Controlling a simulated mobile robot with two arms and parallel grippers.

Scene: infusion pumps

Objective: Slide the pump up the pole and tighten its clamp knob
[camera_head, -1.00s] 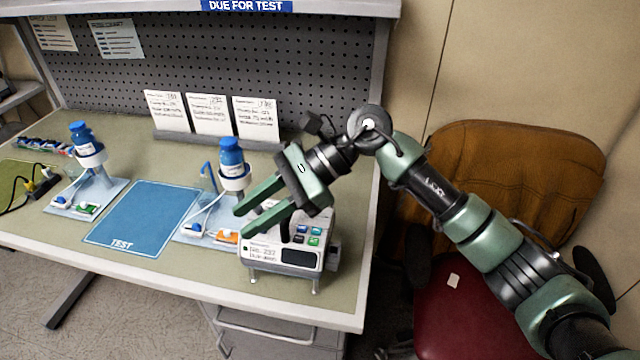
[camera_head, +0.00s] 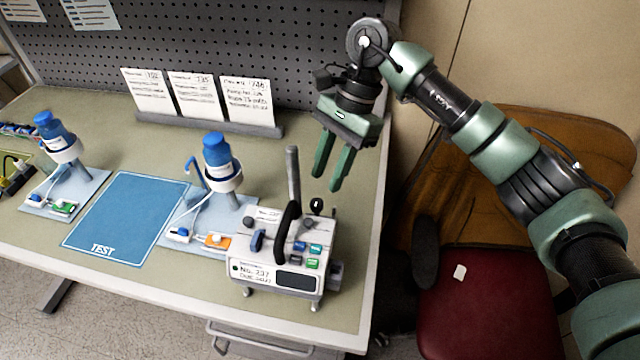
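The pump (camera_head: 256,268) is a white box labelled No. 237, standing on short feet at the bench's front right. It has a black carrying handle (camera_head: 285,232), coloured buttons and a dark display. A short grey pole (camera_head: 293,175) rises upright at its back. A black round knob (camera_head: 316,205) sits at the back right of its top; I cannot tell whether it is the clamp knob. My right gripper (camera_head: 328,183) points down above and behind the pump, right of the pole. Its fingers are apart with nothing between them. My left gripper is out of view.
A blue TEST mat (camera_head: 130,215) lies left of the pump. Two stands with blue-capped bottles (camera_head: 218,150) (camera_head: 55,130) flank it, with tubing. Cards (camera_head: 247,102) stand in a rack at the back. A chair (camera_head: 490,300) is right of the bench.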

